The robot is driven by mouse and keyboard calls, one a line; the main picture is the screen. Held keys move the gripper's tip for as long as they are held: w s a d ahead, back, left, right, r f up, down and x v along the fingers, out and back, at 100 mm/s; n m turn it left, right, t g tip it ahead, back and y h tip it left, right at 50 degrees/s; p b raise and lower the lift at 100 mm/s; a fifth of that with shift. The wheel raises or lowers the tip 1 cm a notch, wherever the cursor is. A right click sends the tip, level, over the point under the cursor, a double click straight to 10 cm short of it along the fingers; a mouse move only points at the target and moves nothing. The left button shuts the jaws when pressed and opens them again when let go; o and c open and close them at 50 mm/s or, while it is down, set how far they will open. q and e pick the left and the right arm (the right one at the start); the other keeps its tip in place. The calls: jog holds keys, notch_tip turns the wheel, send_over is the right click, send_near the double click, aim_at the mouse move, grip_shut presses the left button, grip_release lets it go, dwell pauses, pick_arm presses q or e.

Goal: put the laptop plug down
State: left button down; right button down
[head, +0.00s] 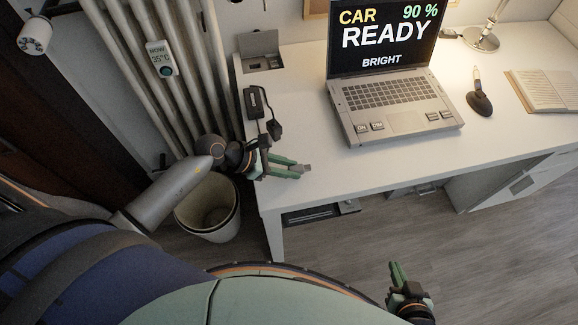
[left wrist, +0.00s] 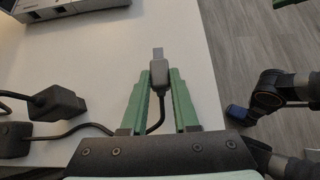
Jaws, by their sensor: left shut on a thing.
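My left gripper (head: 296,169) is over the front left part of the white desk (head: 330,165), shut on the laptop plug (head: 307,168). In the left wrist view, the plug (left wrist: 158,76) is grey with a lighter metal tip. It sits between the green fingertips (left wrist: 158,85), its tip pointing away from the gripper. A dark cable runs back from it between the fingers. I cannot tell whether the plug touches the desk. My right gripper (head: 398,274) is low in front of the desk, apart from everything; its finger gap is unclear.
The open laptop (head: 405,122) stands right of the plug, its screen reading "CAR 90 % READY". A black adapter (head: 256,102) and a dark plug (head: 273,129) lie at the left edge. A flap box (head: 262,62) is behind them. Bare desk lies between gripper and laptop.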

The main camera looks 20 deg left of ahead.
pick_arm(q)
jog(key=shift+f+b, duration=0.55)
jog(key=shift+f, duration=0.1)
jog(key=c, duration=0.7)
grip_release()
jog(key=shift+r, duration=0.1)
jog(key=shift+r+p, duration=0.5)
jog(key=shift+p, duration=0.05)
jog(key=v, duration=1.2)
jog(key=shift+a, duration=0.1)
